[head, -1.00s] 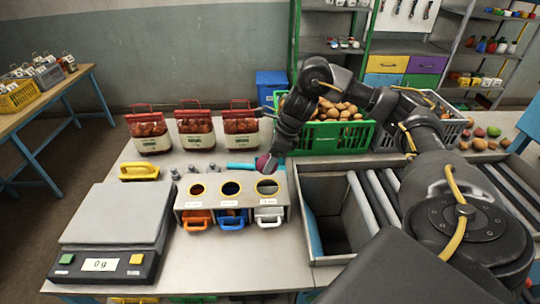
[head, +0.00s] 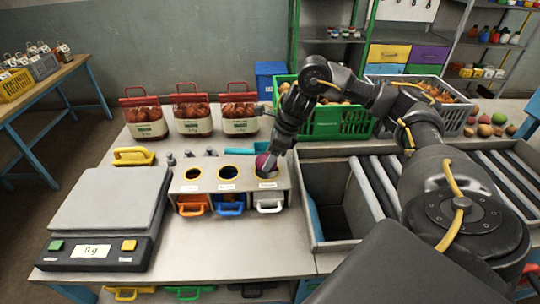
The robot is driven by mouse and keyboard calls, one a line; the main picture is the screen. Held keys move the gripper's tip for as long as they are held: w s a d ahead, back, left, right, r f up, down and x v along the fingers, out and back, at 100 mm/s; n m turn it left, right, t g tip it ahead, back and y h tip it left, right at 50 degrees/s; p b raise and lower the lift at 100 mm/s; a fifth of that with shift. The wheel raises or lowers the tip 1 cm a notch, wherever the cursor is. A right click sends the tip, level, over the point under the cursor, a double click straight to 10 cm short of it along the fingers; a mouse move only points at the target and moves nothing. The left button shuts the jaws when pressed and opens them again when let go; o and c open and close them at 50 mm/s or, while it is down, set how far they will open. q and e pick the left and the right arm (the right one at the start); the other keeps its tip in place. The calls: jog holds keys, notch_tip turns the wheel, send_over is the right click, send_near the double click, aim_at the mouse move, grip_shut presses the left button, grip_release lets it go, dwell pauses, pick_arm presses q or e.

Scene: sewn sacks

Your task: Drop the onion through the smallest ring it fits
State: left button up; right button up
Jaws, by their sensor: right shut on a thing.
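A red-purple onion (head: 264,162) is in the fingers of my right gripper (head: 273,155), which is shut on it. The onion covers the back part of the right ring (head: 267,173) in the top of a grey sizing box (head: 247,183). I cannot tell whether it touches the ring or hangs just above it. The left ring (head: 193,173) and the middle ring (head: 229,174) are uncovered. My left gripper is not in view.
A scale (head: 110,203) reading 0 g stands left of the box. Several filled sacks (head: 193,120) stand behind it. A green crate (head: 340,122) is at the back, and an open metal bin (head: 330,205) with rollers lies to the right. The table front is clear.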

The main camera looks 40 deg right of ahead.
jog(key=o, duration=1.1)
jog(key=shift+o, duration=0.2)
jog(key=shift+r, duration=0.1)
jog(key=shift+d+r, duration=0.1)
jog(key=shift+r, duration=0.2)
jog(key=p+v, duration=0.2)
jog(key=v, duration=0.8)
jog(key=shift+s, duration=0.1)
